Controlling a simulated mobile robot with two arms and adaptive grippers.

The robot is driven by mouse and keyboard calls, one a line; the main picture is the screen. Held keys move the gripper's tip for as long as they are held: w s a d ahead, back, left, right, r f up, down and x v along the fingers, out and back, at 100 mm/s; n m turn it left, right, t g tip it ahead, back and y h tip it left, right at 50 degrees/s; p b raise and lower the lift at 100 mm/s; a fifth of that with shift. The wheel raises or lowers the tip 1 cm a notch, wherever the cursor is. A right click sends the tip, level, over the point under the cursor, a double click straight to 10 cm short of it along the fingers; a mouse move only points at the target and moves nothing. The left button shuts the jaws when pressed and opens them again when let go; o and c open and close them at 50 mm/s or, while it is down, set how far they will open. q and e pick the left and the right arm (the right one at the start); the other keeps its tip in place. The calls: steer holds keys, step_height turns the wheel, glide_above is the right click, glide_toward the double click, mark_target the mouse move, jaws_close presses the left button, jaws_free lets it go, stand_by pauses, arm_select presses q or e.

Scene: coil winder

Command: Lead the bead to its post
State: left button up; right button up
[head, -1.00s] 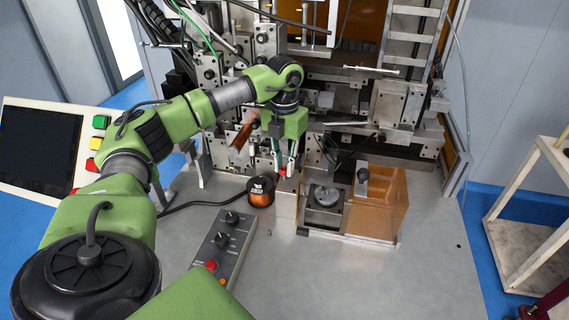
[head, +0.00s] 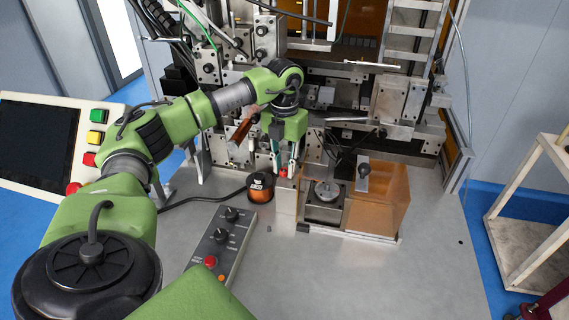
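A small red piece (head: 283,173), which may be the bead, shows on top of an upright metal block (head: 286,196) in front of the winding machine. My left gripper (head: 284,171) points down over this block. Its two fingers stand apart, with the red piece low between or just behind the tips; I cannot tell whether they touch it. No wire on the red piece can be made out, and I cannot pick out the bead's post with certainty. My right gripper is not in view.
A copper wire spool (head: 260,189) stands left of the block. A control box (head: 220,243) with knobs lies in front. A fixture with a round cup (head: 326,190) and an orange see-through guard (head: 378,200) stands right. The front right table (head: 390,280) is clear.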

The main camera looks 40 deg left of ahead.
arm_select(q)
steer(key=shift+o, duration=0.9)
steer(key=shift+r, duration=0.15)
step_height(320, 180, up, 12)
steer(key=shift+f, duration=0.25)
